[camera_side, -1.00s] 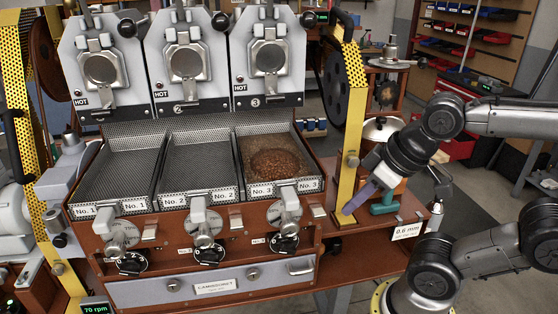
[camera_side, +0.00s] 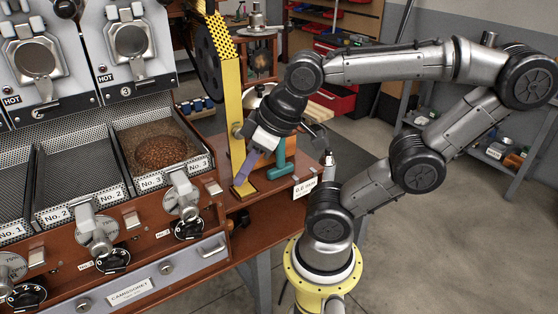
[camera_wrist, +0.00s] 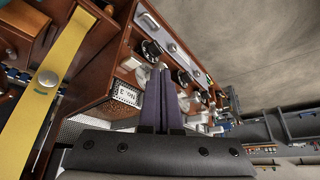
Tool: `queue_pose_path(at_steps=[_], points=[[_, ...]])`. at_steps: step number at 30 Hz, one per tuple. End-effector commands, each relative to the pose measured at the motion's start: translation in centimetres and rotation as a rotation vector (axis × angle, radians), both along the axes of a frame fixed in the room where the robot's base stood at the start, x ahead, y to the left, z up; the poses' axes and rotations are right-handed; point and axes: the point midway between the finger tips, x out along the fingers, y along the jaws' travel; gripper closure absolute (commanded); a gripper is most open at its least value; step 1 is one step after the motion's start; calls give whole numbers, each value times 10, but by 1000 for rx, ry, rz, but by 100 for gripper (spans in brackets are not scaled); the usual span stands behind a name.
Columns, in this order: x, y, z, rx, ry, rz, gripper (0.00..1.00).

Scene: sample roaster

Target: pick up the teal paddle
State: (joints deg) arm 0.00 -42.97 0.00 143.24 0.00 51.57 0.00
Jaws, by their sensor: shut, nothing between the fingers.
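The teal paddle (camera_side: 280,154) shows in the side view on the wooden shelf to the right of the yellow post, partly behind my wrist. My gripper (camera_side: 240,181), with purple fingers, points down and left just left of the paddle, near the foot of the post. The fingers look apart from the paddle. In the wrist view my gripper (camera_wrist: 160,70) is shut, its two fingers side by side with nothing between them. The paddle does not show in the wrist view.
The yellow post (camera_side: 234,120) stands close beside my fingers. The No. 3 tray (camera_side: 125,137) with brown beans lies to the left. An orange-brown block (camera_side: 268,143) sits behind the paddle. A 0.6 mm label (camera_side: 305,188) hangs at the shelf's right edge.

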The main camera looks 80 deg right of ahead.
Motion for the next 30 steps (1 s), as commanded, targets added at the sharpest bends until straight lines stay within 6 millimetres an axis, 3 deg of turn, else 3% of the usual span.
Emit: queue_pose_path(at_steps=[9,21,30], points=[[0,0,0,0,0,0,100],[0,0,0,0,0,0,31],[0,-2,0,1,3,-10,31]])
